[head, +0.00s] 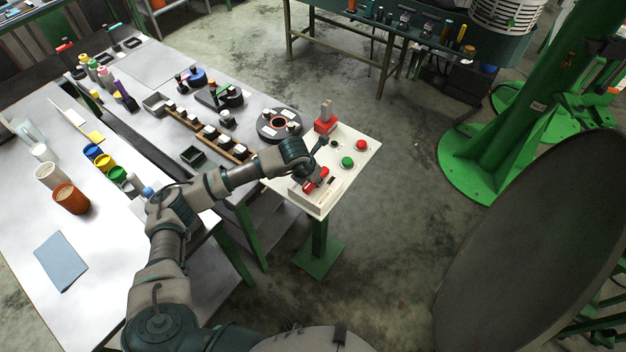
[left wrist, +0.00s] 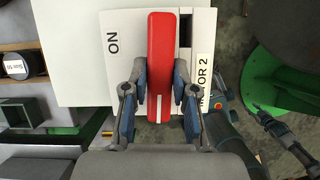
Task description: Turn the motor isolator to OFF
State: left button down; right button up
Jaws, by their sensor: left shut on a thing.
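The motor isolator is a pale box (head: 320,196) with a red handle, on the near end of a white panel (head: 368,151). In the left wrist view the red handle (left wrist: 160,52) stands upright in the picture, with a white stripe down its near part. An ON label (left wrist: 113,42) is to its left and a label ending in "OR 2" (left wrist: 204,72) to its right. No OFF mark is readable. My left gripper (left wrist: 160,92) is shut on the handle, one finger on each side. In the head view the gripper (head: 317,180) partly hides the handle.
The panel also carries a green button (head: 347,162), a red button (head: 361,146) and a red block with a grey lever (head: 325,118). A long workbench (head: 140,75) with parts and bottles lies to the left. A large green stand (head: 505,120) is at the right, with open floor between.

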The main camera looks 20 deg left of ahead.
pick_arm(q)
jog(key=shift+w+r+n, duration=0.2)
jog(key=shift+r+n, duration=0.1)
jog(key=shift+n, duration=0.1)
jog(key=c, duration=1.3)
grip_release()
jog(key=o, duration=0.4)
jog(key=shift+f, duration=0.1)
jog(key=shift+w+d+f, duration=0.1)
jog(key=shift+f, duration=0.05)
jog(key=v, duration=1.2)
jog(key=shift+d, duration=0.1)
